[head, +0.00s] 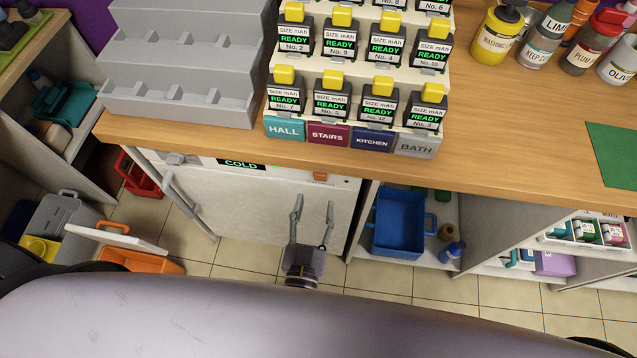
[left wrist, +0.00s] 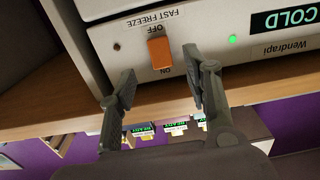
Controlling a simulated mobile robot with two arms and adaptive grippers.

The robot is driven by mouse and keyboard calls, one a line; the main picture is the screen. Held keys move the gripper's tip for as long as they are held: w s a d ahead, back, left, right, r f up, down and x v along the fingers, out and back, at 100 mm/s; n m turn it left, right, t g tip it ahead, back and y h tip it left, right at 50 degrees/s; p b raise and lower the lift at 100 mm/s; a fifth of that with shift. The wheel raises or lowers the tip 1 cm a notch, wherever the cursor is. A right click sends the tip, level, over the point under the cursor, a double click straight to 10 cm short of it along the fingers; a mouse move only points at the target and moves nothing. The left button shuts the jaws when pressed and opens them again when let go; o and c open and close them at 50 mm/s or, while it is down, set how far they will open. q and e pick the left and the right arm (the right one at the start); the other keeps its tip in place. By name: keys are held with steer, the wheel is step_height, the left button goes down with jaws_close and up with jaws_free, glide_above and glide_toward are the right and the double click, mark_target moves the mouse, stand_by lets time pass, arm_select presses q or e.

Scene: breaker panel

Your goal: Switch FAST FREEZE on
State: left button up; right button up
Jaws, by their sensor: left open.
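The FAST FREEZE switch is an orange rocker on the white freezer's top front strip. It shows upside down in the left wrist view (left wrist: 160,52), with OFF above it and ON below in that picture. I cannot tell which end is pressed. In the head view the switch (head: 320,177) is small, under the counter edge. My left gripper (head: 314,204) is open and empty in front of the freezer (head: 255,200), below the switch in the head view. In the left wrist view its fingers (left wrist: 160,61) spread to either side of the switch, apparently without touching it. My right gripper is not in view.
The wooden counter (head: 520,140) overhangs the freezer and bears a stepped rack of yellow-topped READY units (head: 340,45). A COLD display (head: 241,163) and a green light (left wrist: 232,40) are on the freezer strip. A blue bin (head: 400,225) stands on the shelf to the right.

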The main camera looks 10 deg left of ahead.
mark_target(320, 179)
arm_select(q)
steer(key=w, duration=0.5)
steer(key=shift+w, duration=0.4)
steer(key=shift+c, duration=0.4)
jaws_close()
